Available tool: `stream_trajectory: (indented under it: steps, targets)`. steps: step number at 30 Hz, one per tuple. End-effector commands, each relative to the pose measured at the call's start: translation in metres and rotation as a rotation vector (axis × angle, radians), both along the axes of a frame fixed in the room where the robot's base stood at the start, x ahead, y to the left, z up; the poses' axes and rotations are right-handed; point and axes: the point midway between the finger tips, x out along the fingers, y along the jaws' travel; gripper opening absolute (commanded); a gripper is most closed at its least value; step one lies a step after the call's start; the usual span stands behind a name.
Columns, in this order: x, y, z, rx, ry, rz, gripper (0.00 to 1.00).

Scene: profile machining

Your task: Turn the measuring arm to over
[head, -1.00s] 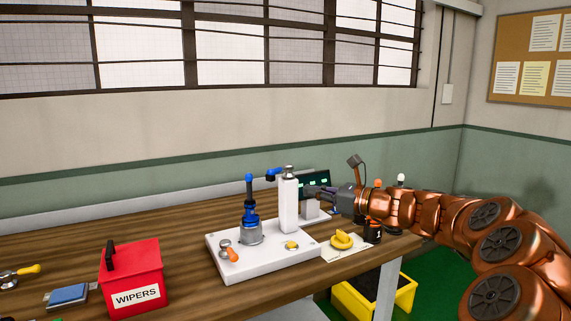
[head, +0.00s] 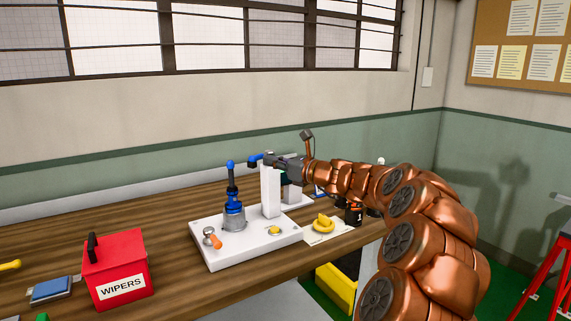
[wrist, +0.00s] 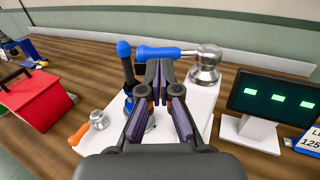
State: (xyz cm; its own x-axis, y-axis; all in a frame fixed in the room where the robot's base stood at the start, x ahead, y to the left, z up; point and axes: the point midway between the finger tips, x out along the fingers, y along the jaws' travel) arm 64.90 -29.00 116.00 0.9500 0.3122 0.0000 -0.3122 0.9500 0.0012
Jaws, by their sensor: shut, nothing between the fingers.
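The measuring arm (head: 256,158) is a short blue bar on top of a white column (head: 270,191). In the wrist view the measuring arm (wrist: 158,53) runs left from a silver hub (wrist: 206,65). Its free end lies close to the blue knob (wrist: 123,48) of an upright blue-and-grey fixture (head: 234,208); I cannot tell whether it is above it. My gripper (head: 268,160) is shut and empty at the top of the column. In the wrist view its fingertips (wrist: 160,68) appear just in front of the bar; contact is unclear.
The white base plate (head: 220,252) carries an orange-handled clamp (head: 213,239) and a yellow button (head: 275,231). A dark display (wrist: 276,100) stands right of the column. A yellow part (head: 323,223) lies at right, a red WIPERS box (head: 116,268) at left.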

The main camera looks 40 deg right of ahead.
Motion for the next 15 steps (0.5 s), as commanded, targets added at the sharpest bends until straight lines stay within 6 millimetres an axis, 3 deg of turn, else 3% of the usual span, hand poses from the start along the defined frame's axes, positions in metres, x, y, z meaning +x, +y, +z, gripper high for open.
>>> stream_trajectory:
  steps: [6, 15]
  targets:
    - [0.016, 0.004, 0.0, 0.0, 0.0, -0.002, 0.0]
    - [0.018, 0.005, 0.0, -0.001, 0.0, -0.002, 0.0]
